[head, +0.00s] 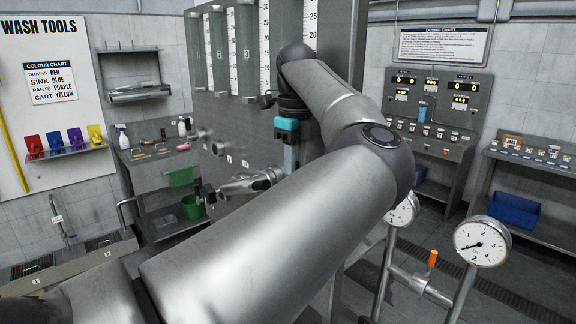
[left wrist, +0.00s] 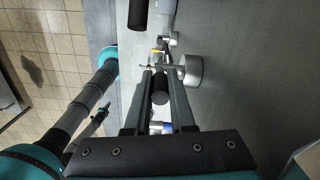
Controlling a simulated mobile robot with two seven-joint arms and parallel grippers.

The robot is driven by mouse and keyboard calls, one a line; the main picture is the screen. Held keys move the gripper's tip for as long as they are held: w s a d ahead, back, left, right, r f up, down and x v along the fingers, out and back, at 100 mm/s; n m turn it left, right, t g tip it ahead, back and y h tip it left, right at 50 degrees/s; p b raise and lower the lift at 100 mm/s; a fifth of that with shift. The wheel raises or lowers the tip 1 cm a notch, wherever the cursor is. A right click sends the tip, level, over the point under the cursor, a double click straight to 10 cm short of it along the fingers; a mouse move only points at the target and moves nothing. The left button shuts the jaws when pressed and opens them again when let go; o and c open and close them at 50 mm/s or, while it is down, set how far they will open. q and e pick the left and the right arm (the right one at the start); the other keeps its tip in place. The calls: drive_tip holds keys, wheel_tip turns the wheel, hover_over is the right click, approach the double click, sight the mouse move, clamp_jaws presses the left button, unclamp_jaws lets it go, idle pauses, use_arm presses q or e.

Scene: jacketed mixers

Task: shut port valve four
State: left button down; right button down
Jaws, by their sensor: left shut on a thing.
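My left arm crosses the middle of the head view and reaches the tall grey panel (head: 262,130) with the level gauges. The left gripper (head: 291,160) points down at the panel's face, and its fingertips are hidden there by my own arm. In the left wrist view the left gripper (left wrist: 162,80) is shut on a black valve handle (left wrist: 160,90). The handle lies between the two fingers, beside a round silver fitting (left wrist: 190,70) on the panel. I cannot read which port number this valve has.
Gauge strips (head: 264,45) run up the panel. A dial gauge (head: 482,241) and an orange-handled valve (head: 432,259) stand at front right. A dosing console (head: 436,115) is behind, with a blue bin (head: 514,209) on the right. A green bucket (head: 192,207) sits at left.

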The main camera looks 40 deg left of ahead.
idle(0.5)
use_arm(q)
drive_tip(key=c, duration=1)
unclamp_jaws()
drive_tip(key=shift+a, duration=0.1)
drive_tip(key=shift+c, duration=0.2)
drive_tip(key=shift+r, duration=0.55)
wheel_tip(320, 180, up, 14)
drive_tip(key=shift+p, duration=0.3)
